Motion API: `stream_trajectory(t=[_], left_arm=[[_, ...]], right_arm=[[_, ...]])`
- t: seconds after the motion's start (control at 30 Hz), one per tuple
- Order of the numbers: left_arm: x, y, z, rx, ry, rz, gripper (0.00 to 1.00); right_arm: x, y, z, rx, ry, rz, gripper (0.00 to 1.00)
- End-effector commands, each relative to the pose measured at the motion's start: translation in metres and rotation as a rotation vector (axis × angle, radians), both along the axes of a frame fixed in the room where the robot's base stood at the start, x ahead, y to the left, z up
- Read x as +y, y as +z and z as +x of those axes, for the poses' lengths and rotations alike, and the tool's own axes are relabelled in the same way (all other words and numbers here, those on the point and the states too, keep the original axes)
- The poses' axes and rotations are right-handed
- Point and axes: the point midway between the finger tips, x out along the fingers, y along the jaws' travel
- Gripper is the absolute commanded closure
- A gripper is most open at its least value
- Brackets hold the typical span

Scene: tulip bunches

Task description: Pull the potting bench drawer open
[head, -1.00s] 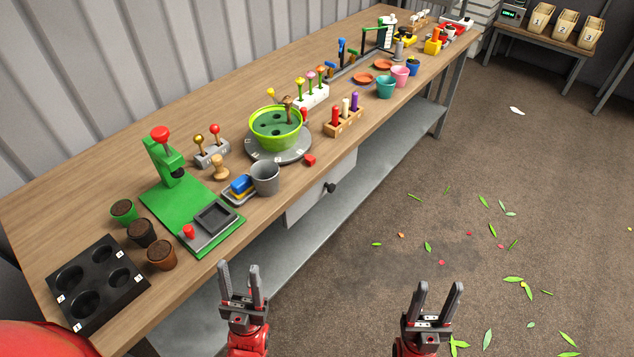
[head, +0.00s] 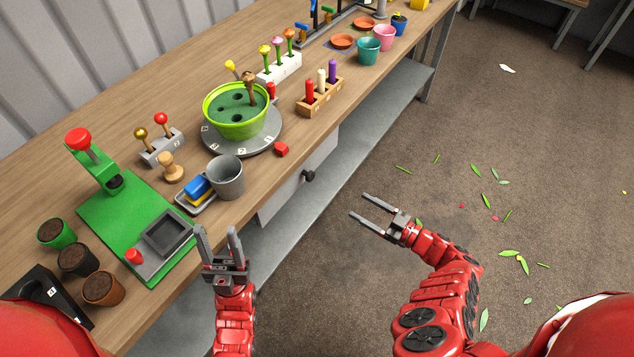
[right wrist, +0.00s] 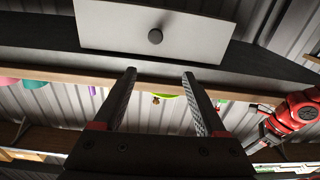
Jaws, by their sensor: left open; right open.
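The potting bench drawer (head: 281,197) has a pale front under the bench top and a dark round knob (head: 308,175). It looks shut. In the right wrist view the drawer front (right wrist: 190,36) shows at the top with its knob (right wrist: 155,36) near the middle. My right gripper (head: 357,206) is open and empty, to the right of the knob and apart from it, fingers pointing toward the bench. Its fingers (right wrist: 160,80) show in the right wrist view, with the knob beyond the gap. My left gripper (head: 219,240) is open and empty near the bench's front edge, left of the drawer.
The bench top (head: 130,130) holds a grey cup (head: 226,178) near the edge above the drawer, a green pot (head: 236,112) on a turntable, and a green press (head: 120,225). A grey lower shelf (head: 385,110) runs beneath. The floor to the right is open, with scattered leaves.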

Motion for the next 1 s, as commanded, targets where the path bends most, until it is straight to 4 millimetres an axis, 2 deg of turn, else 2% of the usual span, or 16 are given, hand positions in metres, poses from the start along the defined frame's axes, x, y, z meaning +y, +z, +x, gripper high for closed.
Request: stream_trajectory(t=[0.13, 0.27, 0.5, 0.8, 1.0], left_arm=[[0.000, -0.003, 0.000, 0.000, 0.000, 0.000, 0.50], [0.000, -0.003, 0.000, 0.000, 0.000, 0.000, 0.50], [0.000, -0.007, 0.000, 0.000, 0.000, 0.000, 0.50], [0.000, -0.022, 0.000, 0.000, 0.000, 0.000, 0.50], [0.000, -0.031, 0.000, 0.000, 0.000, 0.000, 0.50]], right_arm=[[-0.008, -0.006, 0.004, 0.055, -0.019, 0.000, 0.26], [-0.001, -0.007, 0.010, 0.065, -0.023, 0.001, 0.26], [0.040, -0.006, 0.040, 0.059, -0.021, 0.002, 0.26], [0.097, -0.009, 0.081, 0.059, -0.021, 0.003, 0.26], [0.122, -0.008, 0.099, 0.060, -0.021, 0.003, 0.26]])
